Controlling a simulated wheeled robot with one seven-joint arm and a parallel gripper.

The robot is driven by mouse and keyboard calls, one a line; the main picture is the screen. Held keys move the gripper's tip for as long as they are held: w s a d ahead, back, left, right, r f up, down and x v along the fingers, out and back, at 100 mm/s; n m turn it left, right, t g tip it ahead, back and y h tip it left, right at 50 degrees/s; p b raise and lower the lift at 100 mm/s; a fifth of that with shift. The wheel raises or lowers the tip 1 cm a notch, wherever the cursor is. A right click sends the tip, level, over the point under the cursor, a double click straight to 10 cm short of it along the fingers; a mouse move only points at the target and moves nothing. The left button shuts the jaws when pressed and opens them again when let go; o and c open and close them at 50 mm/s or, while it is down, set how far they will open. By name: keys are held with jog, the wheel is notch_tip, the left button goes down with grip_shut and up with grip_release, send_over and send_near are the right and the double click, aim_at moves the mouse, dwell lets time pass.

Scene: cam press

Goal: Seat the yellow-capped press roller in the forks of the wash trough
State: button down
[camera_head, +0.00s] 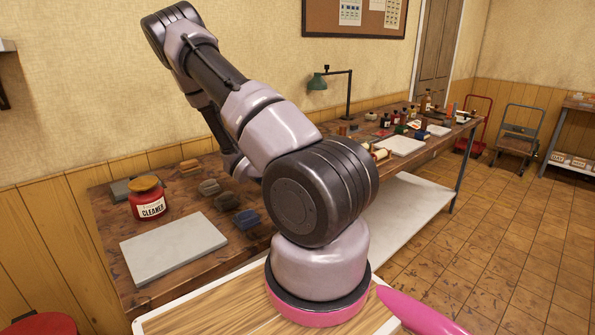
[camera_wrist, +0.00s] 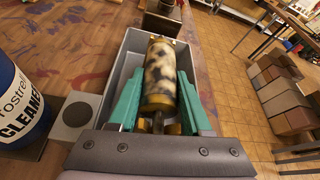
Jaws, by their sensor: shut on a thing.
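The press roller (camera_wrist: 160,75) shows in the wrist view, with a black-and-cream mottled body, yellow ends and a metal shaft at its near end. My gripper (camera_wrist: 160,88) has teal fingers on both sides of the roller and is shut on it. The grey wash trough (camera_wrist: 207,75) lies beyond and below, its walls around the roller in the picture. The forks are hidden or cannot be made out. I cannot tell whether the roller touches the trough. In the head view my arm hides the gripper, roller and trough.
A blue cleaner jar (camera_wrist: 18,100) stands left of the trough, near a grey plate with a dark disc (camera_wrist: 76,114). The head view shows a red cleaner jar (camera_head: 147,198), a pale slab (camera_head: 173,247) and small blocks (camera_head: 208,188) on the bench. Floor lies beyond the bench's right edge.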

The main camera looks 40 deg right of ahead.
jog(key=shift+f, duration=0.25)
jog(key=shift+c, duration=1.3)
grip_release()
jog(key=shift+a, duration=0.1)
jog(key=v, duration=1)
jog(key=shift+a, duration=0.25)
jog(key=shift+r, duration=0.1)
jog(key=shift+r, duration=0.1)
